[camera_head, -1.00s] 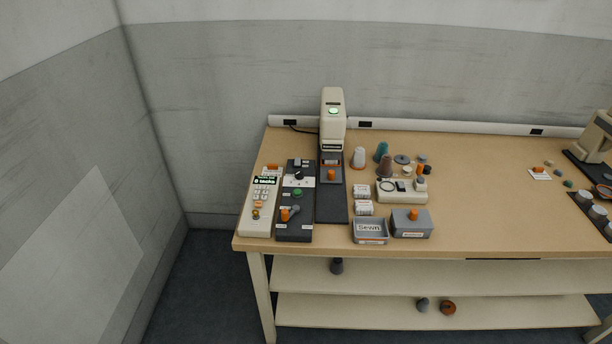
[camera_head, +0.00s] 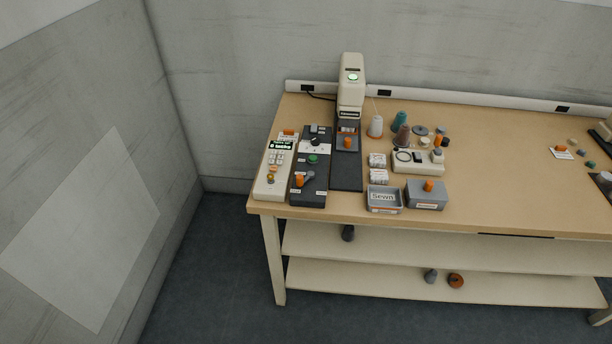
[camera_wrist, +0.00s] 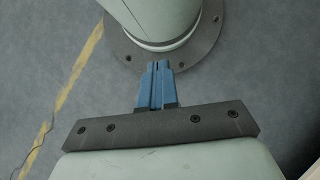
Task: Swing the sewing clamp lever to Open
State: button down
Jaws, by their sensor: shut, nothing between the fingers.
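In the head view a dark control panel (camera_head: 313,170) lies near the left end of the table. A lever with an orange knob (camera_head: 299,181) and a grey pivot sits on its lower part. The small labels beside the lever are too small to read. The cream sewing machine (camera_head: 350,90) stands behind, with an orange knob (camera_head: 347,143) on its dark bed. My gripper (camera_wrist: 161,66) shows only in the wrist view, its blue fingers shut and empty. It points toward the grey floor and my own base, away from the table.
A cream keypad device (camera_head: 272,170) lies left of the panel. A grey tray marked Sewn (camera_head: 383,208) and a grey box with an orange knob (camera_head: 411,200) stand at the front edge. Cones (camera_head: 376,126) and a cream device (camera_head: 418,168) are behind. The table's right middle (camera_head: 510,185) is mostly clear.

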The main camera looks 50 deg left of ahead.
aim_at(300, 176)
jog(key=c, duration=1.8)
grip_release()
